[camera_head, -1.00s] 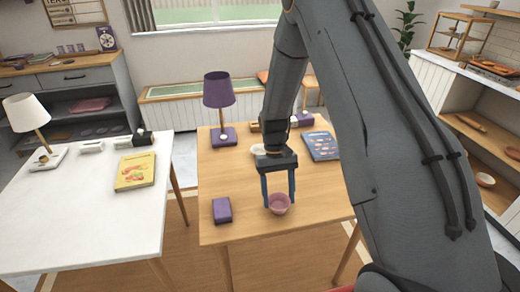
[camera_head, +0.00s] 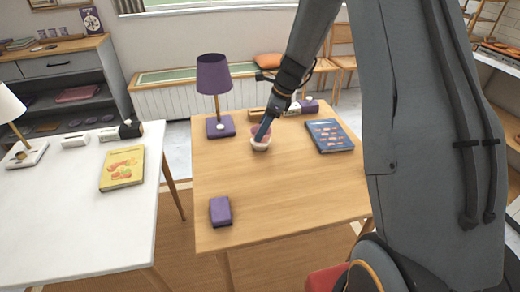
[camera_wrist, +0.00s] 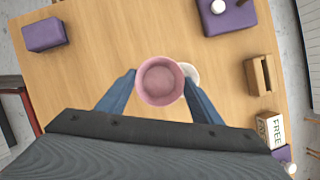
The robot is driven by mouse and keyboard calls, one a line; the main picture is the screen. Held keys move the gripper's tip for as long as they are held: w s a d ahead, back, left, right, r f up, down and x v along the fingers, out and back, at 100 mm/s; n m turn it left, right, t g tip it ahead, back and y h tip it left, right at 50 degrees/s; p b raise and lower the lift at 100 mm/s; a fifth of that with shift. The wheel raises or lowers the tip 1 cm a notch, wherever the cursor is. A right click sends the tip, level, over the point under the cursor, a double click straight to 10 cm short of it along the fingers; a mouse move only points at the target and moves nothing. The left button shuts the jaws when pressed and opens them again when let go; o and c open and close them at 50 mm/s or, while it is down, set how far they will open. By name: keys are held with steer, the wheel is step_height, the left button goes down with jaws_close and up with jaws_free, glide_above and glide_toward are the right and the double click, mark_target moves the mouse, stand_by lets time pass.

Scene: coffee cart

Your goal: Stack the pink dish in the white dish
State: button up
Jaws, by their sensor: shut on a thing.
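My gripper (camera_wrist: 160,84) is shut on the pink dish (camera_wrist: 160,82), one finger on each side of it in the wrist view. The white dish (camera_wrist: 192,73) shows partly behind the pink dish, off to its right. In the head view the pink dish (camera_head: 257,134) shows just over the white dish (camera_head: 260,147), which stands on the wooden table; a finger hides part of the pink dish. The pink dish seems above the white one; I cannot tell whether they touch.
A purple lamp (camera_head: 214,90) stands left of the dishes on the wooden table (camera_head: 290,195). A blue book (camera_head: 329,136) lies to the right, a purple block (camera_head: 220,211) at the front left. A wooden holder (camera_wrist: 261,76) is nearby. The table's front middle is clear.

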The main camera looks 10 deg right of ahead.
steer(key=w+r+m+t+h+b, duration=0.1)
steer(key=w+r+m+t+h, duration=0.1)
steer(key=w+r+m, duration=0.35)
steer(key=m, duration=0.3)
glide_above(258, 147)
steer(key=w+d, duration=0.2)
steer(key=w, duration=0.1)
step_height(258, 147, down, 11)
steer(key=shift+s+d, duration=0.1)
steer(key=shift+f, duration=0.35)
steer(key=shift+f, duration=0.25)
steer(key=o, duration=1.1)
steer(key=shift+c, duration=0.2)
